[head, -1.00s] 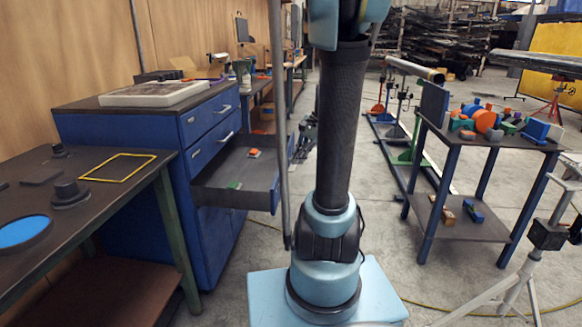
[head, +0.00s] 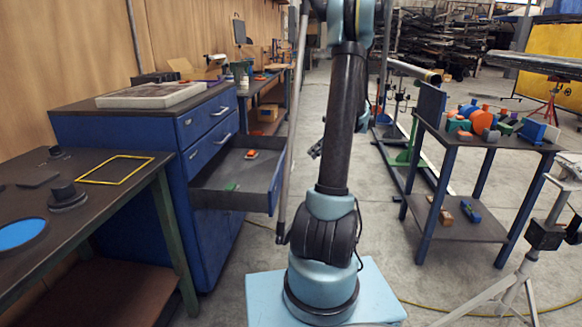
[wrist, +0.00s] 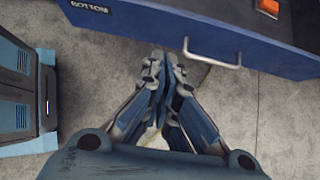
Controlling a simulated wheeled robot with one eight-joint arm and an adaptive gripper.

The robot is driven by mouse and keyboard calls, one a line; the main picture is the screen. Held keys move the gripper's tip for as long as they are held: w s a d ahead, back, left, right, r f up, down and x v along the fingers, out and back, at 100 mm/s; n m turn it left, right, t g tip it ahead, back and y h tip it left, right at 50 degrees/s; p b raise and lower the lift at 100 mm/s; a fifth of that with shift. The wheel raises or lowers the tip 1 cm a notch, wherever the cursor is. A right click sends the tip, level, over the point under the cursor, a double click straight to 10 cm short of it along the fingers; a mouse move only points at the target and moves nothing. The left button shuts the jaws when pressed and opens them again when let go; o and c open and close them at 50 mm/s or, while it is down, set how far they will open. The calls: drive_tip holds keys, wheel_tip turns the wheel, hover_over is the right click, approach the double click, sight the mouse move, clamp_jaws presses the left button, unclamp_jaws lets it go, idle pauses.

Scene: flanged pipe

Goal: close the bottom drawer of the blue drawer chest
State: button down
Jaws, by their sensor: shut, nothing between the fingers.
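The blue drawer chest (head: 150,140) stands on the left in the head view. Its bottom drawer (head: 262,192) is pulled well out, with an orange block (head: 251,154) and a green block (head: 232,187) inside. In the wrist view the blue drawer front (wrist: 150,22) crosses the top, with a "BOTTOM" label (wrist: 90,8) and a pale bar handle (wrist: 212,58). My gripper (wrist: 163,62) is shut and empty. Its fingertips are in front of the drawer front, left of the handle; I cannot tell whether they touch it.
A dark workbench (head: 120,195) stands at the left, close to the chest. A small table (head: 480,135) with several coloured parts stands at the right, beside a tripod stand (head: 545,235).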

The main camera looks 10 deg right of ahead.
drive_tip(key=a+r+x, duration=0.1)
drive_tip(key=r+x, duration=0.1)
drive_tip(key=x, duration=1)
drive_tip(key=shift+w+a+f, duration=0.3)
drive_tip(key=shift+w+a, duration=0.15)
drive_tip(key=shift+a, duration=0.2)
